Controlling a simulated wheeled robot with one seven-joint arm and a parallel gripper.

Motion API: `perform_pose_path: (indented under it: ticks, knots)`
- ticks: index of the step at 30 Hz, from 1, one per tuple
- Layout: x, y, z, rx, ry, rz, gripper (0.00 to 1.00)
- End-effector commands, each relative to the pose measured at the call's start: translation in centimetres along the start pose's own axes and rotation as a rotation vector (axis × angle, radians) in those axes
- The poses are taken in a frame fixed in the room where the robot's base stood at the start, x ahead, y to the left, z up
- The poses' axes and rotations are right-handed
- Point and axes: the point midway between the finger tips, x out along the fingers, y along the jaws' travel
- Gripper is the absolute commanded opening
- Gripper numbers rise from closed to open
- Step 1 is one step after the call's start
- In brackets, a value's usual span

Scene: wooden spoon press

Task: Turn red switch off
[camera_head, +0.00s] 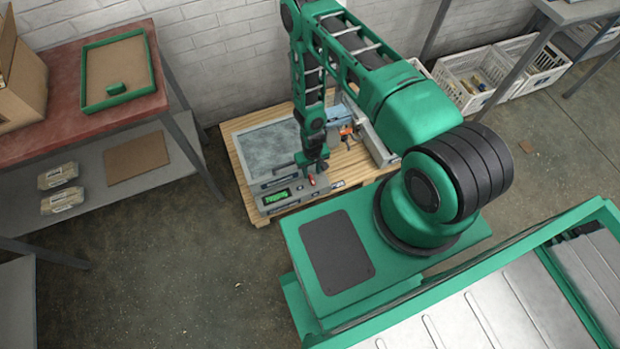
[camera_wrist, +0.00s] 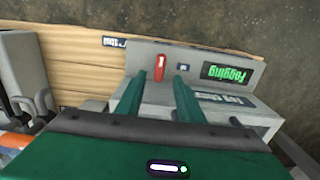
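In the head view the switch (camera_head: 312,181) is a small red spot at the machine's front edge. My gripper (camera_wrist: 160,76) points at the panel with its two green fingers apart. The switch shows in line with the gap between the fingertips; whether they touch it I cannot tell. In the head view my gripper (camera_head: 312,166) is just above the switch. Nothing is held.
The grey machine (camera_head: 270,148) sits on a wooden pallet (camera_head: 235,165) by the brick wall. An orange item (camera_head: 346,131) and a grey box lie at its right. A red-topped table (camera_head: 85,138) stands left. White crates (camera_head: 470,80) are at the back right.

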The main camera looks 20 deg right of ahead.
Motion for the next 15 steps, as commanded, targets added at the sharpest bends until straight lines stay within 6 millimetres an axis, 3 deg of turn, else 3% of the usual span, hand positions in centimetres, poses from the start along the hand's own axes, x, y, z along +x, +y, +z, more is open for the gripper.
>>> perform_pose_path:
  ticks: [6, 15]
  knots:
    - [3.5, 0.0, 0.1, 0.000, -0.001, 0.000, 0.34]
    - [5.7, 0.0, 0.0, 0.000, 0.001, 0.000, 0.34]
